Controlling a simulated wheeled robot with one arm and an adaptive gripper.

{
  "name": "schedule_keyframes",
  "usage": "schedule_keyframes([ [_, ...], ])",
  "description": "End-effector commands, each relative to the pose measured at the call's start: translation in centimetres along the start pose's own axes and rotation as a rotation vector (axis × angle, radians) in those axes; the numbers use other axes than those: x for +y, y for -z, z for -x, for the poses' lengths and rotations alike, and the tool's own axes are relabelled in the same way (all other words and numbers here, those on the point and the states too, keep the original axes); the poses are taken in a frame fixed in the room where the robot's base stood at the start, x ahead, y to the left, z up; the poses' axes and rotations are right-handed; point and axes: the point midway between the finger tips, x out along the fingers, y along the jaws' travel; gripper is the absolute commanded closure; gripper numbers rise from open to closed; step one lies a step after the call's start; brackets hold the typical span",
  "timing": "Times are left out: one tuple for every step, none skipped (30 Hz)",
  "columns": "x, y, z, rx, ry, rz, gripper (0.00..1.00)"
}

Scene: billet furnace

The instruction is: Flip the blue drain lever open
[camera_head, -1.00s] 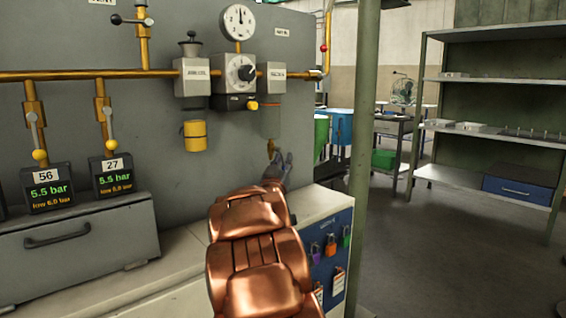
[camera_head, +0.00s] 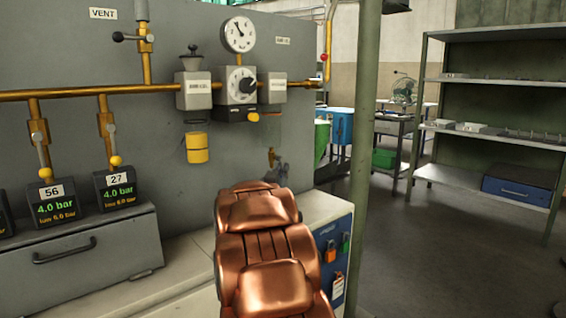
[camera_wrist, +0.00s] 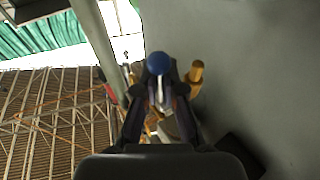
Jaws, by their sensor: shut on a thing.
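The blue lever knob (camera_wrist: 158,63) shows in the wrist view at the tips of my gripper (camera_wrist: 158,90). My gripper's dark fingers are closed around it, with a pale metal stem below the knob. In the head view my gripper (camera_head: 279,172) is small and dark at the panel's lower right, beside a brass fitting (camera_head: 271,157). My copper arm hides much of it. The blue knob cannot be made out in the head view.
The grey panel (camera_head: 80,60) carries a brass pipe, a round gauge (camera_head: 239,34) and a yellow-bottomed bowl (camera_head: 197,147). Two readouts (camera_head: 116,188) show 4.0 bar. A green post (camera_head: 362,160) stands right of my arm. Open floor lies beyond it.

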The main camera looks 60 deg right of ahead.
Motion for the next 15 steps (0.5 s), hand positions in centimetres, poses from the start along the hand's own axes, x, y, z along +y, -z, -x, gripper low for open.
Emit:
schedule_keyframes([
  [-0.04,0.75,-0.1,-0.015,-0.002,-0.013,1.0],
  [-0.04,0.74,-0.07,-0.025,-0.003,-0.02,1.0],
  [-0.04,0.69,-0.02,-0.038,-0.006,-0.029,1.0],
  [-0.06,0.65,0.02,-0.046,-0.007,-0.034,1.0],
  [-0.09,0.61,0.06,-0.053,-0.007,-0.039,1.0],
  [-0.14,0.54,0.12,-0.061,-0.008,-0.044,1.0],
  [-0.17,0.5,0.15,-0.065,-0.008,-0.047,1.0],
  [-0.2,0.45,0.18,-0.069,-0.008,-0.05,1.0],
  [-0.21,0.39,0.22,-0.073,-0.008,-0.052,1.0],
  [-0.22,0.34,0.24,-0.075,-0.008,-0.053,1.0],
  [-0.23,0.29,0.25,-0.076,-0.008,-0.054,1.0],
  [-0.23,0.25,0.27,-0.077,-0.009,-0.054,1.0],
  [-0.23,0.22,0.27,-0.077,-0.009,-0.054,1.0],
  [-0.23,0.2,0.28,-0.077,-0.009,-0.054,1.0],
  [-0.23,0.19,0.29,-0.077,-0.009,-0.054,1.0],
])
